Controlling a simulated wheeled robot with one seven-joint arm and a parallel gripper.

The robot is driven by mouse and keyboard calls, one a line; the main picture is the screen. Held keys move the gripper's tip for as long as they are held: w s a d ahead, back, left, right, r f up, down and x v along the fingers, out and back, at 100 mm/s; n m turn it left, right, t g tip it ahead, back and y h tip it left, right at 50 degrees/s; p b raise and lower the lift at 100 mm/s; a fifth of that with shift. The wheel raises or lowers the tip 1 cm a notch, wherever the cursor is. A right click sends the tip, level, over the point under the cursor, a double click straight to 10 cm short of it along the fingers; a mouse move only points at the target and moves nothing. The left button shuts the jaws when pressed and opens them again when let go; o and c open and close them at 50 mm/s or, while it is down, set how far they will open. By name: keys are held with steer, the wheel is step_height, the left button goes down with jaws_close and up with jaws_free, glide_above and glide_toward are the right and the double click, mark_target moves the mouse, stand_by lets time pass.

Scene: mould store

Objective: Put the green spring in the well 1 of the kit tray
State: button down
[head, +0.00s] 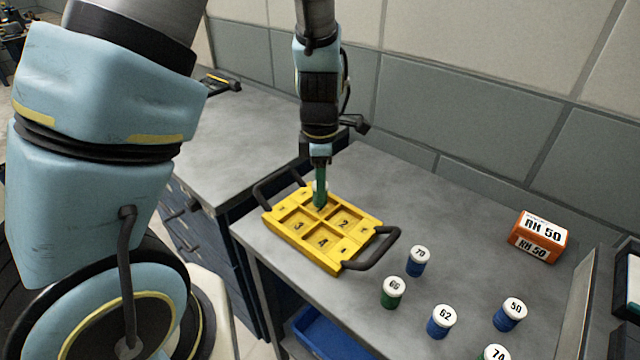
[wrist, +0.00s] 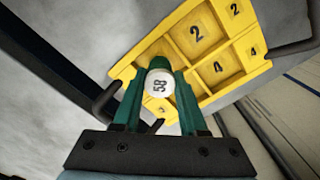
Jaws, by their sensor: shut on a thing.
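The yellow kit tray (head: 332,262) lies on the grey bench with wells marked 2, 3 and 4 showing; it also shows in the wrist view (wrist: 212,101). My gripper (head: 320,183) is above the tray's far part, around where well 1 would be. Its green fingers (wrist: 159,86) are shut on a white-capped thing marked 58 (wrist: 159,90). The cap faces the wrist camera, and the body is mostly hidden by the cap and fingers. In the head view its lower end looks dark green. I cannot tell whether it touches the tray. The mark of well 1 is hidden.
Capped cylinders stand right of the tray: green 66 (head: 392,293), blue 70 (head: 416,262), blue 62 (head: 441,322), blue 50 (head: 508,314), and 74 at the bottom edge. An orange box marked RH 50 (head: 538,237) stands farther back. The tray has dark handles at both ends.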

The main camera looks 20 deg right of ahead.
steer(key=shift+f, duration=0.35)
steer(key=shift+c, duration=1.8)
jaws_free()
steer(key=shift+c, duration=0.4)
steer(key=c, duration=0.3)
steer(key=shift+r+p, duration=0.9)
steer(key=shift+p, duration=0.1)
steer(key=shift+r+p, duration=1.85)
steer(key=shift+p, duration=0.2)
steer(key=shift+r, duration=1)
